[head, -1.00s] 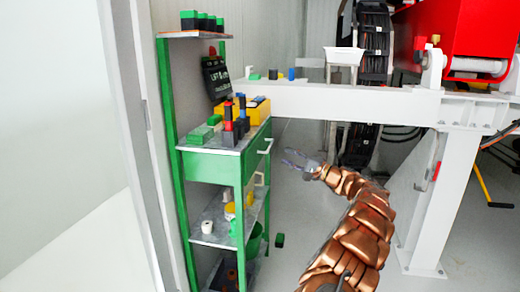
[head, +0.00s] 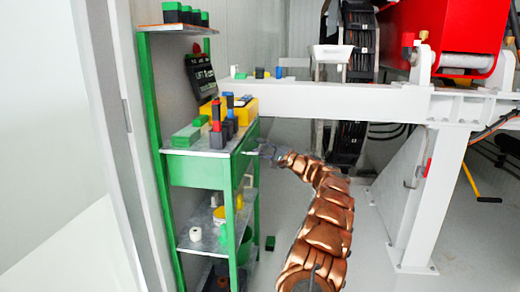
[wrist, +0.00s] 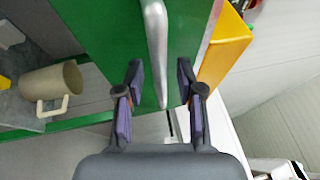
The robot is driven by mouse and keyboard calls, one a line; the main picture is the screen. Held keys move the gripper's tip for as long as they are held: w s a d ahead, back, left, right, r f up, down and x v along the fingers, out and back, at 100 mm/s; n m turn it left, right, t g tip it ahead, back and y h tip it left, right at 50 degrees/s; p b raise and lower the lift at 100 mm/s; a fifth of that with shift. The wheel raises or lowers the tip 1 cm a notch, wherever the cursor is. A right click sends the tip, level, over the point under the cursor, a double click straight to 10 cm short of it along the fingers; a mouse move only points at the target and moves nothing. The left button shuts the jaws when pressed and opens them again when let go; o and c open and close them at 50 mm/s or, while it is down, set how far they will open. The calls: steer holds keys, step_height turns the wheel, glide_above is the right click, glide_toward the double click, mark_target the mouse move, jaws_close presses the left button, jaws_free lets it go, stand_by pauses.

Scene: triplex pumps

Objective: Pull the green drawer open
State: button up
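The green drawer (wrist: 185,40) is at the top of a green-framed shelf unit. In the head view its front (head: 239,158) faces right, seen at a steep angle. A silver bar handle (wrist: 156,40) runs along the drawer front in the wrist view. My gripper (wrist: 160,66) is open, with one purple-padded finger on each side of the handle. A gap shows between the handle and each finger. In the head view my gripper (head: 262,151) is right beside the drawer front. The drawer looks closed, and contact with the handle cannot be told.
Black and red tools (head: 215,122), a green box (head: 186,138) and a yellow bin (head: 242,108) stand on the unit's top. A beige mug (wrist: 62,88) is on a lower shelf.

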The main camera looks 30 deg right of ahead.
jaws_close()
stand_by(0.3)
stand_by(0.5)
